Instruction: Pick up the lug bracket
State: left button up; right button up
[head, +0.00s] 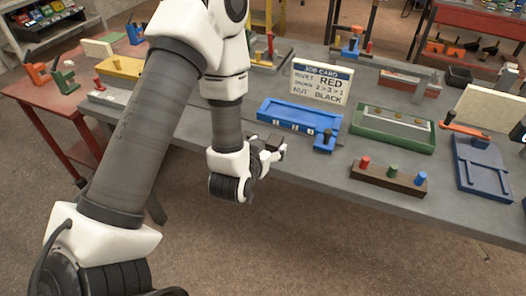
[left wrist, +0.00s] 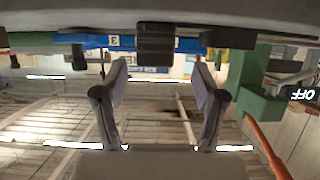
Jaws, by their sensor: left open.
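A grey bar with small brass-coloured spots (head: 396,121) lies in a green tray (head: 424,147) on the bench, right of the middle in the head view. It may be the lug bracket; I cannot tell for sure. My left gripper (head: 272,152) is at the bench's front edge, left of the tray and in front of a blue fixture (head: 290,116). Its two fingers stand apart with nothing between them, as the left wrist view (left wrist: 159,78) also shows. My right gripper is not in view.
A job card (head: 321,82) stands behind the blue fixture. A brown block with red, green and blue pegs (head: 388,180) sits near the front edge. A dark blue fixture (head: 482,168) with an orange lever is at the right. A red table (head: 50,112) stands at the left.

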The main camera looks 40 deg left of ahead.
aim_at(273, 142)
pick_arm(q)
jog(key=shift+w+d, duration=0.2)
jog(key=shift+w+a+f+p, duration=0.15)
jog(key=shift+w+p, duration=0.6)
jog(key=shift+w, duration=0.45)
jog(key=x, duration=0.3)
jog(key=shift+s+a+f, duration=0.15)
jog(key=shift+f, duration=0.05)
jog(key=shift+s+r, duration=0.1)
jog(key=shift+c, duration=1.3)
grip_shut()
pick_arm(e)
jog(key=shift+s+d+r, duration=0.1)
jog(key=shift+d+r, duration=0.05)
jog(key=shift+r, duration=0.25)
